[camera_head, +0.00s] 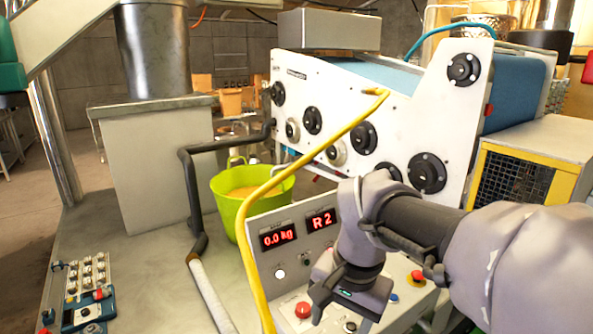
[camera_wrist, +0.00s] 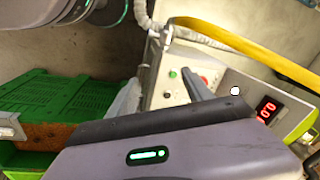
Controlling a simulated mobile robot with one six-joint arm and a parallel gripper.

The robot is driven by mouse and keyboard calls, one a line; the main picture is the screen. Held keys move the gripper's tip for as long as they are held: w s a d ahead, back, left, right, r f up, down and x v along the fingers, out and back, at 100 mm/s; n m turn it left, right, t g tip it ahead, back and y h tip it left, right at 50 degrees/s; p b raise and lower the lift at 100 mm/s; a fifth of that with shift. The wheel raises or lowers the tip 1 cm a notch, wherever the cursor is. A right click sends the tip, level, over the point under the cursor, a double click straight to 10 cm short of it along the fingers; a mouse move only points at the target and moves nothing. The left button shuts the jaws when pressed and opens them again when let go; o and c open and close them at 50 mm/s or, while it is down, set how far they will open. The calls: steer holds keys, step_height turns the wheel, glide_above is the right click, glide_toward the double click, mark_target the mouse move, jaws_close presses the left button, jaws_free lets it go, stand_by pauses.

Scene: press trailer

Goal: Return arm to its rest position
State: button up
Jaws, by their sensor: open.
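My arm reaches in from the right in the head view and bends down at the wrist. My gripper (camera_head: 345,300) hangs in front of the right part of the control box (camera_head: 292,268), partly covering it. In the wrist view my gripper (camera_wrist: 163,92) shows two grey fingers spread apart with nothing between them. Beyond them is the control box's panel (camera_wrist: 174,93), with green and red buttons. I cannot tell how far the fingertips are from the panel.
The white press (camera_head: 345,110) with black knobs stands behind my wrist. A yellow hose (camera_head: 318,155) curves down left of my gripper. A lime-green tub (camera_head: 228,205) sits behind the control box. A green crate (camera_wrist: 60,95) shows at left in the wrist view.

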steer(key=s+d+f+t+b, duration=0.1)
steer(key=s+f+t+b, duration=0.1)
steer(key=s+f+b, duration=0.2)
steer(key=s+d+f+n+t+y+b, duration=0.1)
steer(key=s+f+b, duration=0.3)
steer(key=s, duration=0.6)
steer(key=shift+s+d+f+n+t, duration=0.25)
steer(key=shift+d+f+t, duration=0.35)
steer(key=shift+f, duration=0.3)
